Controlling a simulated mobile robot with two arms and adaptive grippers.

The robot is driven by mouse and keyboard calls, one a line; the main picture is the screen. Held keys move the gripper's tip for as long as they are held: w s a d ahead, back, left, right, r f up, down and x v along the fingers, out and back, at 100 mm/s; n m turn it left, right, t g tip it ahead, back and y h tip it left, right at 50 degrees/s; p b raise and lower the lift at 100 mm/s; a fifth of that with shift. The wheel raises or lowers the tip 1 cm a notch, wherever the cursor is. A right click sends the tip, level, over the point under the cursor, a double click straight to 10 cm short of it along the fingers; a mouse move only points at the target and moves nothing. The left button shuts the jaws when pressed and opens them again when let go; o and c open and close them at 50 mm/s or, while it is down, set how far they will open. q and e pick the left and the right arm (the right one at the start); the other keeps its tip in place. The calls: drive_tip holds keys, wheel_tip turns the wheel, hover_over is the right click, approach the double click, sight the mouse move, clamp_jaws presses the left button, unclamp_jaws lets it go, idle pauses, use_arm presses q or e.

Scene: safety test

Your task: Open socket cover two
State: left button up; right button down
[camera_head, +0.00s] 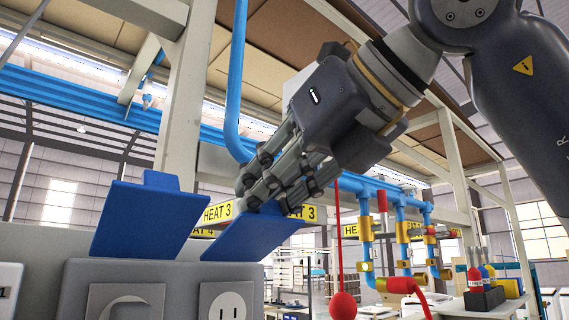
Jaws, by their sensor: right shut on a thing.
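A grey socket panel (185,272) stands at the lower left. It bears a round-faced socket (125,303) and a two-slot socket (227,302). A blue cover (146,220) stands raised above the left socket. A second blue cover (248,235) stands raised and tilted above the right socket. My right gripper (262,196) reaches down from the upper right and is shut on the top edge of this second cover. Its fingers hide part of that edge. My left gripper does not show.
A blue pipe (235,90) and a pale post (190,95) stand behind the panel. Blue pipes with yellow fittings (403,235) are at the right. A red ball (343,305) hangs on a cord right of the panel.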

sight(253, 236)
drive_tip(key=shift+w+a+r+g+h+p, duration=0.1)
drive_tip(key=shift+w+a+g+h+p, duration=0.4)
drive_tip(key=shift+p, duration=0.4)
drive_tip(key=shift+f, duration=0.3)
drive_tip(key=c, duration=1.4)
unclamp_jaws()
drive_tip(key=shift+o, duration=0.6)
drive_tip(key=shift+w+a, duration=0.2)
drive_tip(key=shift+w, duration=0.15)
drive_tip(key=shift+w+a, duration=0.3)
drive_tip(key=shift+w, duration=0.15)
drive_tip(key=shift+s+r, duration=0.1)
drive_tip(key=v, duration=1.1)
drive_tip(key=shift+d+r, duration=0.3)
drive_tip(key=shift+r, duration=0.05)
